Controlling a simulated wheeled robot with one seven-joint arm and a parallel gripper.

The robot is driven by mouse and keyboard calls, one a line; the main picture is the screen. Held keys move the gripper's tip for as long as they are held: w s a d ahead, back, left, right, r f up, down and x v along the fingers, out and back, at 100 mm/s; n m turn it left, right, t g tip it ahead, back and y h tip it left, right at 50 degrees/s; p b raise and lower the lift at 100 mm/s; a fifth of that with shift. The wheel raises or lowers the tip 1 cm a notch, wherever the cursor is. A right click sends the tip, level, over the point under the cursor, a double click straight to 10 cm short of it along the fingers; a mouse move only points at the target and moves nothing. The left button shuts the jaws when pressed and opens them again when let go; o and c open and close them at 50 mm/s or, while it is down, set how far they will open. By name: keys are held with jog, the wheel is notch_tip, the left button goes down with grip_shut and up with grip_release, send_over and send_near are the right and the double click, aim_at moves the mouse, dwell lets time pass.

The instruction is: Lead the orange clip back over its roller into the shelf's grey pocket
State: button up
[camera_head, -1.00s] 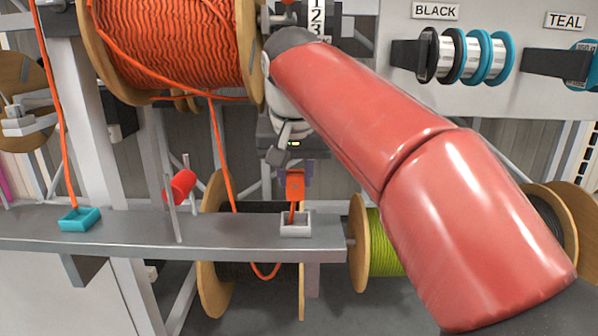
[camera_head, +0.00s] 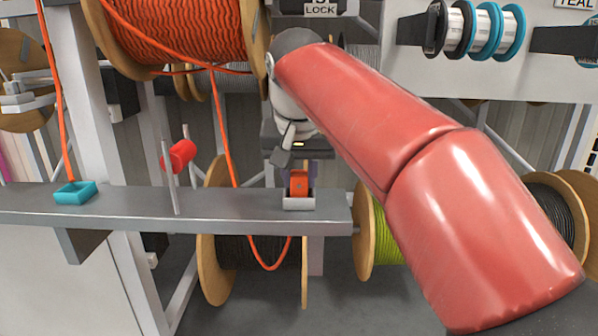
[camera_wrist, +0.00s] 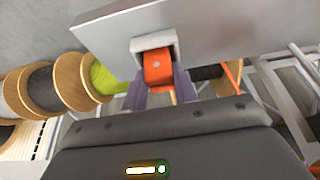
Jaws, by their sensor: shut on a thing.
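The orange clip (camera_head: 299,183) stands upright at the grey pocket (camera_head: 298,204) on the shelf; its lower end is hidden behind the pocket's front wall. In the wrist view, the clip (camera_wrist: 158,72) sits between my purple fingers, with the pocket's rim (camera_wrist: 152,42) around its far end. My gripper (camera_wrist: 160,88) is shut on the clip. The orange cord (camera_head: 222,130) runs down from the reel, passes behind the shelf and hangs in a loop below it. The red roller (camera_head: 181,155) stands left of the cord, apart from it.
The grey shelf (camera_head: 130,205) also bears a teal pocket (camera_head: 75,192) at left, with another orange cord running down to it. The large orange reel (camera_head: 180,35) hangs above. A green reel (camera_head: 382,240) stands right of the shelf's end.

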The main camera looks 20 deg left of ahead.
jog(key=o, duration=1)
jog(key=shift+o, duration=0.2)
jog(key=p+v, duration=0.2)
jog(key=v, duration=0.5)
jog(key=shift+s+r, duration=0.2)
jog(key=shift+r, duration=0.15)
jog(key=s+d+f+m, duration=0.1)
jog(key=s+d+f, duration=0.2)
jog(key=d+f, duration=0.35)
jog(key=s+d+f, duration=0.3)
jog(key=d, duration=0.6)
jog(key=s+d+f+m, duration=0.1)
jog(key=s+d+f, duration=0.25)
jog(key=d, duration=0.45)
jog(key=s+d+f, duration=0.2)
jog(key=s+f, duration=0.1)
jog(key=f, duration=0.3)
jog(key=s+d+f+t+h, duration=0.1)
jog(key=s+d+f, duration=0.2)
jog(key=f, duration=0.3)
jog(key=shift+s+m, duration=0.4)
jog(key=shift+s, duration=0.25)
